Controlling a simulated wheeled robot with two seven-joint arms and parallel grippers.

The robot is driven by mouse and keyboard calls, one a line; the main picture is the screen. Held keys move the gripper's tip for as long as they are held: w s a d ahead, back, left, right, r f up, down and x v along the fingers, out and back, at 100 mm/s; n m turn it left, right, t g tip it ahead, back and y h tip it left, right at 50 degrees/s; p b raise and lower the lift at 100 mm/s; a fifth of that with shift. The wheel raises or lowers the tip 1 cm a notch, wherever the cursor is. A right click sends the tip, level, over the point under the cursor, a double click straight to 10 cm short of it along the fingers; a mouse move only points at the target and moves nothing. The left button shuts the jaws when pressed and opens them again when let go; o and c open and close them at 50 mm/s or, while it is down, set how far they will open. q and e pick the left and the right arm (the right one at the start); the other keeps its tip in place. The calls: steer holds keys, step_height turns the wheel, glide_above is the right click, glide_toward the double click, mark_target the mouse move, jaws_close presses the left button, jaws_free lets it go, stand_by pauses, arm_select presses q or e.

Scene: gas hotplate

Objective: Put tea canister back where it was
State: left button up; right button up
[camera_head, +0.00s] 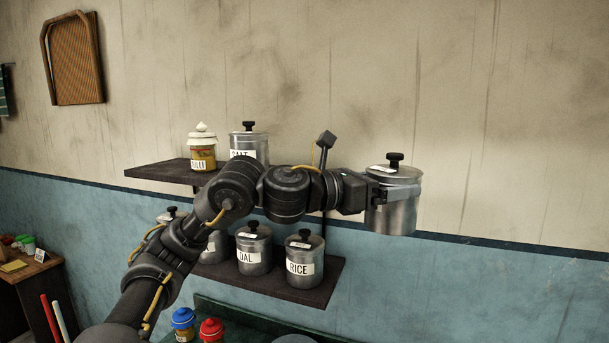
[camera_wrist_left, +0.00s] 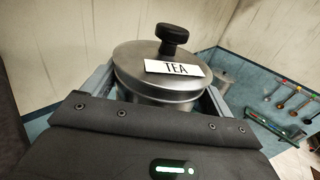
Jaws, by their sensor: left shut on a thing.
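The tea canister (camera_head: 396,214) is a metal tin with a lid and a black knob. My left gripper (camera_head: 398,190) is shut on it and holds it upright in the air, in front of the wall and to the right of both shelves. In the left wrist view the canister (camera_wrist_left: 160,75) sits between the two fingers, and the label on its lid reads TEA. The upper shelf (camera_head: 150,172) is dark wood, partly hidden behind my left arm. My right gripper is not in view.
The upper shelf bears a chilli jar (camera_head: 202,150) and a salt canister (camera_head: 249,144). The lower shelf (camera_head: 318,290) bears dal (camera_head: 254,252) and rice (camera_head: 304,256) canisters and others partly hidden. Blue (camera_head: 183,320) and red (camera_head: 211,330) lidded jars stand below. Wall right of the shelves is bare.

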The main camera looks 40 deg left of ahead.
arm_select(q)
steer(key=s+a+r+n+t+y+p, duration=0.1)
steer(key=s+a+r+n+y, duration=0.25)
steer(key=r, duration=0.55)
steer(key=s+a+r+n+t+y+p, duration=0.15)
steer(key=s+a+r, duration=0.25)
steer(key=a+r, duration=0.4)
steer(key=shift+m+y, duration=0.4)
steer(key=shift+m, duration=0.1)
steer(key=shift+w+a+f+p, duration=0.45)
steer(key=shift+w+a+f, duration=1)
steer(key=shift+a+f, duration=0.4)
steer(key=shift+w+a+f+p, duration=0.4)
steer(key=shift+w+a+f, duration=1.15)
steer(key=shift+f, duration=0.55)
steer(key=shift+w+a+f+p, duration=0.45)
steer(key=shift+w+a+f, duration=0.9)
steer(key=shift+a+f, duration=0.55)
steer(key=shift+d, duration=0.1)
